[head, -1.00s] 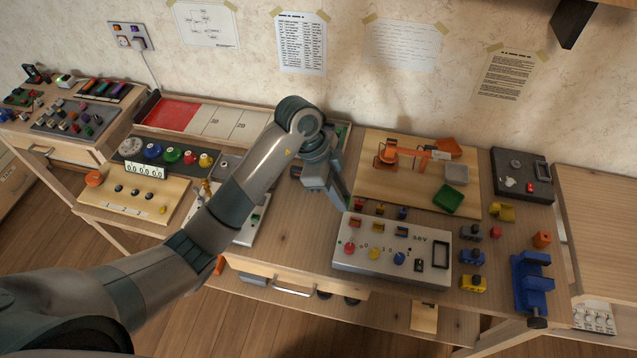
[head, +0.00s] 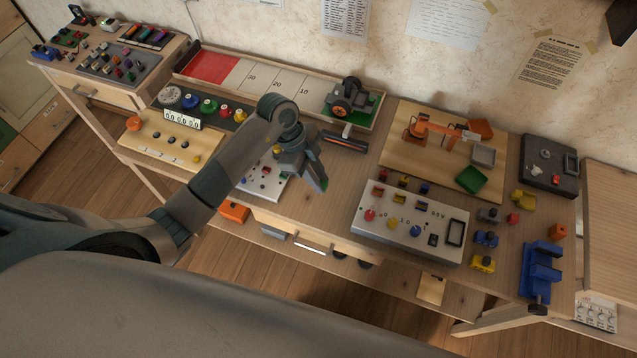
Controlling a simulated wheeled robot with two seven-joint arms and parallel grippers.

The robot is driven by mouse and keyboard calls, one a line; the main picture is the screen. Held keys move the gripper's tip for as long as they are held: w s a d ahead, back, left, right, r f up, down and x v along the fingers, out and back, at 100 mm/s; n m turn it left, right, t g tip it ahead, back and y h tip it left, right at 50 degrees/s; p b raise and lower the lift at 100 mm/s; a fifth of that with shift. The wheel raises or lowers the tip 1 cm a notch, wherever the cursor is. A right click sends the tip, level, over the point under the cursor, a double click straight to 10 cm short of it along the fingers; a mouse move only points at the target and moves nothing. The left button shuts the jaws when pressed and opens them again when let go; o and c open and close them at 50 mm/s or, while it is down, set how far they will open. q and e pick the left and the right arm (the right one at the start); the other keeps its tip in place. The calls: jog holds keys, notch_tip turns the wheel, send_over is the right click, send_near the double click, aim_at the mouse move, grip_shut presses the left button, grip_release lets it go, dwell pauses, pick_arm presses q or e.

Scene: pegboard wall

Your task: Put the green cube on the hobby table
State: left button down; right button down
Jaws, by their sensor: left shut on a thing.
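My left gripper (head: 318,184) is above the front middle of the hobby table (head: 330,218), pointing down and to the right. It is shut on the green cube (head: 324,184), of which only a small green patch shows at the fingertips. The fingers hide the rest of the cube. I cannot tell for sure whether the cube touches the tabletop. My right gripper is not in view.
A grey panel with coloured knobs (head: 410,235) stands right of the gripper. A board with an orange crane and a green tray (head: 471,179) is behind it. A wheeled car (head: 352,98) stands on the ruled track. Bare wood lies between gripper and panel.

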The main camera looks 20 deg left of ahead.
pick_arm(q)
jog(key=shift+f, duration=0.1)
jog(key=shift+f+p, duration=0.75)
jog(key=shift+f, duration=1.2)
jog(key=c, duration=1.6)
grip_release()
jog(key=shift+c, duration=0.2)
jog(key=shift+r, duration=0.1)
jog(key=b+v, duration=0.2)
jog(key=v, duration=1)
jog(key=shift+b, duration=0.3)
